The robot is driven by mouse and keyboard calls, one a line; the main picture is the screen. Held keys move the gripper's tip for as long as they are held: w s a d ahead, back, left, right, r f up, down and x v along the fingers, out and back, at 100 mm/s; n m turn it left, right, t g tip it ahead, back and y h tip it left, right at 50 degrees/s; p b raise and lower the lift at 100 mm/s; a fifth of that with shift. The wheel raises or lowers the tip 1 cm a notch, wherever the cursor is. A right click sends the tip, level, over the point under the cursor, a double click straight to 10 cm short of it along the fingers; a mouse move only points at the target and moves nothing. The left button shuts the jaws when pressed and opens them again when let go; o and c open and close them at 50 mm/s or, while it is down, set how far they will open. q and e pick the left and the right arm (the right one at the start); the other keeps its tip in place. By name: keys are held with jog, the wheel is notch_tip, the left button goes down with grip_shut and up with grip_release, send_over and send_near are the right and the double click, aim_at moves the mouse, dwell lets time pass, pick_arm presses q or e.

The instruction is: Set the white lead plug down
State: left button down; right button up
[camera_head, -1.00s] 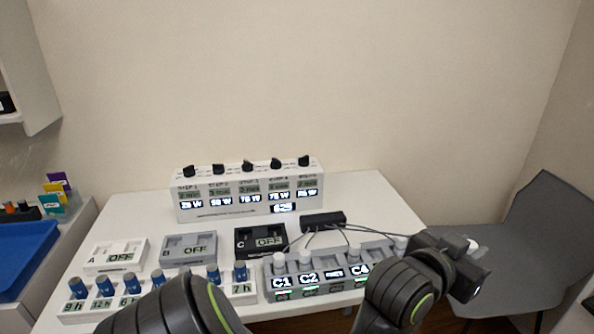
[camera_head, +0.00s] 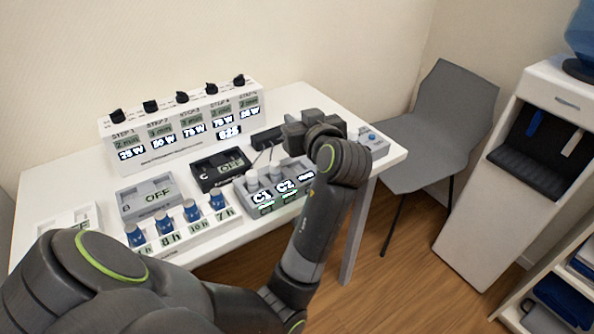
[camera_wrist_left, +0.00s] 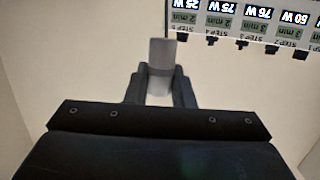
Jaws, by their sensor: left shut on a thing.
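In the left wrist view, the gripper (camera_wrist_left: 160,88) is shut on the white lead plug (camera_wrist_left: 160,54), a pale grey-white cylinder standing out beyond the fingertips. In the head view I cannot clearly make out the held plug behind the gripper. The block has lit C1 and C2 labels and pale plugs; my wrist covers part of it. My right gripper is out of view.
A black hub (camera_head: 266,137) with thin leads lies behind the block. The white step panel (camera_head: 150,145) stands at the back. A black C tray (camera_head: 217,170), a grey B tray (camera_head: 146,196) and a rack of blue-capped vials (camera_head: 180,236) are left. A grey chair (camera_head: 430,125) stands right.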

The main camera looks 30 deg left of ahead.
pick_arm(q)
notch_tip(320, 180, down, 6)
jog(key=shift+s+a+f+b, duration=0.1)
jog(key=shift+b, duration=0.4)
notch_tip(320, 180, down, 3)
jog(key=shift+f, duration=0.35)
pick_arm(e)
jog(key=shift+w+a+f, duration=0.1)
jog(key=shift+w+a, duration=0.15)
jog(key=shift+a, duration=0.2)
pick_arm(q)
jog(key=shift+f+b, duration=0.1)
jog(key=shift+b, duration=0.25)
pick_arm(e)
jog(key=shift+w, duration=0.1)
pick_arm(q)
jog(key=c, duration=1.3)
grip_release()
jog(key=shift+o, duration=0.2)
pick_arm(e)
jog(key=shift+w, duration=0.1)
